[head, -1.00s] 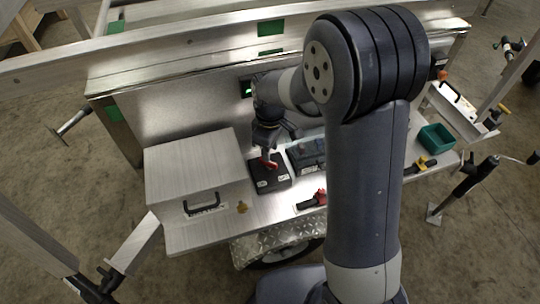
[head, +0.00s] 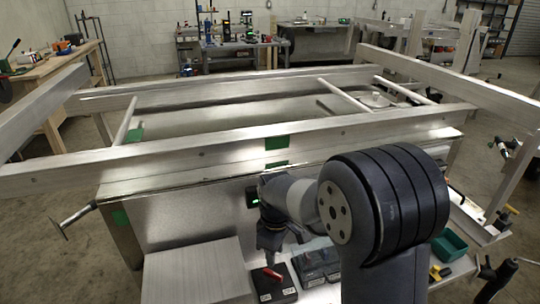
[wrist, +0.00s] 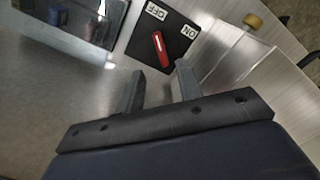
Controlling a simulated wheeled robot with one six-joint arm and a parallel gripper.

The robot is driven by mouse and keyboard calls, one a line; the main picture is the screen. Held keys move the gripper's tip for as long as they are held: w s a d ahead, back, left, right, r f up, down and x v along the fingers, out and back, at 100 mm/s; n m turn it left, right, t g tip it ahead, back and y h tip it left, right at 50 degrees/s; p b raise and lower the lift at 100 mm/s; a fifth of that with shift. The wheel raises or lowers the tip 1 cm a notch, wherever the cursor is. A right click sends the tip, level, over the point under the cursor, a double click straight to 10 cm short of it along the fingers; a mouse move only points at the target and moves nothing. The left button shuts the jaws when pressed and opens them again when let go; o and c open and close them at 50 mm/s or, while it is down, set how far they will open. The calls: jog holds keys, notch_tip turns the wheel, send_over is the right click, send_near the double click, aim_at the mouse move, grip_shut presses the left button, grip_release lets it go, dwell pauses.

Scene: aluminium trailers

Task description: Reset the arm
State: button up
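My gripper (wrist: 156,85) is open in the wrist view, with an empty gap between its two fingers. Past the fingertips is a black switch box (wrist: 176,50) with a red lever (wrist: 160,46) and white ON and OFF labels. In the head view my gripper (head: 270,258) is small and partly hidden, above the switch box (head: 284,290) with its red lever (head: 273,274). I cannot tell the exact gap between fingers and box.
A metal box (head: 195,272) stands left of the switch box. A clear-lidded case (head: 318,264) stands right of it, and a green bin (head: 449,246) further right. The trailer's metal wall (head: 190,205) and rails (head: 240,142) rise behind. Workbenches stand far back.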

aim_at(275, 273)
notch_tip(275, 273, down, 9)
jog(key=shift+r, duration=0.1)
jog(key=shift+m, duration=0.3)
jog(key=shift+r, duration=0.1)
